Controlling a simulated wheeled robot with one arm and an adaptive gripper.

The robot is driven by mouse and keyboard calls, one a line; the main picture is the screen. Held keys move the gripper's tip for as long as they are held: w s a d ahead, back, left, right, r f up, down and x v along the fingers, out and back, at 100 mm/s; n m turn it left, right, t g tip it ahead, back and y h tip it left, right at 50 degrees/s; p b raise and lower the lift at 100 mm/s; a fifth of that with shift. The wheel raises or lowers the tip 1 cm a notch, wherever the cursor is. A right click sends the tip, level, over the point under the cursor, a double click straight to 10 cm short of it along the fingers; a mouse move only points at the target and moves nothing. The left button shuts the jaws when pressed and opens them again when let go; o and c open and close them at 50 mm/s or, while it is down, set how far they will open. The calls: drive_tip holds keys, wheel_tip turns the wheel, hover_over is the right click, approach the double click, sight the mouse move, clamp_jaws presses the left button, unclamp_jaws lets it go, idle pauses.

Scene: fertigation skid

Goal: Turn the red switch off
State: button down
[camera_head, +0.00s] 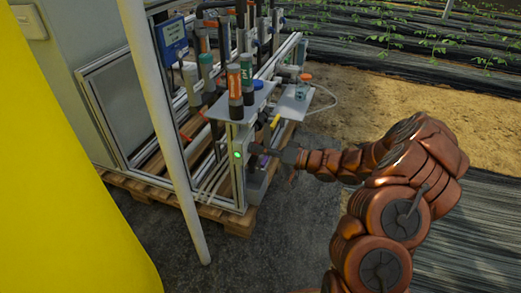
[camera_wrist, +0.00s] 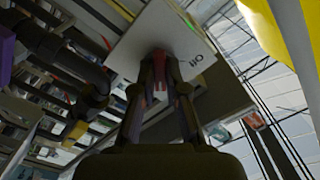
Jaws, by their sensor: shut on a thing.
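The red switch (camera_wrist: 160,88) shows in the wrist view as a narrow reddish strip between my fingers, largely hidden by them. My gripper (camera_wrist: 163,72) is shut on the red switch. In the head view, my gripper (camera_head: 259,149) reaches from the right to the switch box (camera_head: 237,140) on the skid's front post. The switch itself is hidden there. A green light (camera_head: 238,154) glows on the box's face.
The skid stands on a wooden pallet (camera_head: 237,224). Bottles with orange and green labels (camera_head: 235,85) stand above the box. A shelf (camera_head: 294,104) with a small orange-capped container is close behind my gripper. A pale pole (camera_head: 168,130) and a yellow tank (camera_head: 60,170) are left. Ground in front is clear.

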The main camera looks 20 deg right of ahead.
drive_tip(key=shift+n, duration=0.4)
drive_tip(key=shift+n+b, duration=1.85)
drive_tip(key=shift+n, duration=6.65)
drive_tip(key=c, duration=1.2)
unclamp_jaws()
